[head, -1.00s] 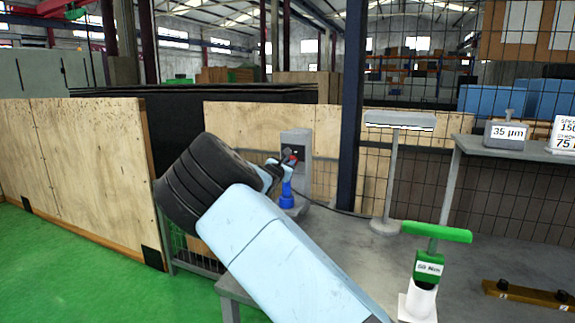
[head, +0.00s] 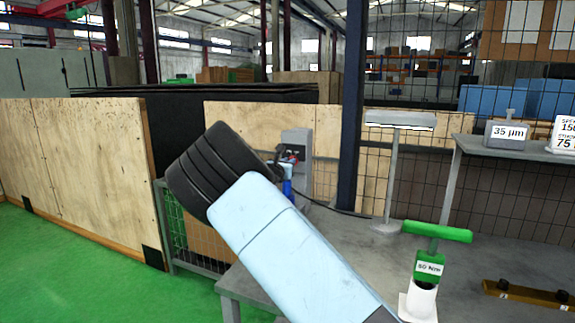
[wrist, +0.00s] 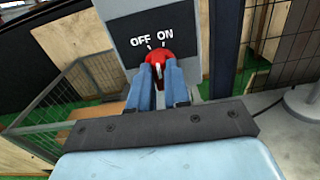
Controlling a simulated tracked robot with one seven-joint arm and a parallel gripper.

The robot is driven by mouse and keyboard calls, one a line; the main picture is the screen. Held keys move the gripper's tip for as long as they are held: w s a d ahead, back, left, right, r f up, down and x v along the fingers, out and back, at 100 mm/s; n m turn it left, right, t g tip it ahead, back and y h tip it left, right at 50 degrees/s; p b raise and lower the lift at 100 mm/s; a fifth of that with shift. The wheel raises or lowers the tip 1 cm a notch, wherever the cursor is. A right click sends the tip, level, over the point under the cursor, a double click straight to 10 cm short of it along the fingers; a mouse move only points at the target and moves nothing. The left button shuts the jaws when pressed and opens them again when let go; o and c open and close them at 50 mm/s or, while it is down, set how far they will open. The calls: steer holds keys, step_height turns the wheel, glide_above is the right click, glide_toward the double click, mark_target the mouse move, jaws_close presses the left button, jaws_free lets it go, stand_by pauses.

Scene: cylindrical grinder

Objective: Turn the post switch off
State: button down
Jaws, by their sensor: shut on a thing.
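The post switch shows in the wrist view as a red knob (wrist: 158,54) on a dark plate (wrist: 190,38) marked OFF at left and ON at right. My gripper (wrist: 158,70) has its two blue fingers closed on the knob's sides. A white line shows on the knob between the fingers; I cannot tell clearly which mark it points to. In the head view the grey switch box (head: 297,141) stands at the middle, and my arm hides most of the gripper and the knob.
A dark blue column (head: 351,110) and a grey lamp stand (head: 391,180) are right of the switch. A wire-mesh guard (head: 194,228) is at left. A green-handled tool (head: 431,255) stands on the grey table at front right.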

steer(key=shift+a+r+n, duration=0.1)
steer(key=shift+a+n, duration=0.05)
steer(key=shift+n, duration=0.95)
steer(key=shift+a+n, duration=0.1)
steer(key=shift+n, duration=1)
steer(key=c, duration=1.1)
jaws_free()
steer(key=v, duration=1.3)
steer(key=shift+s, duration=0.3)
steer(key=shift+a, duration=0.1)
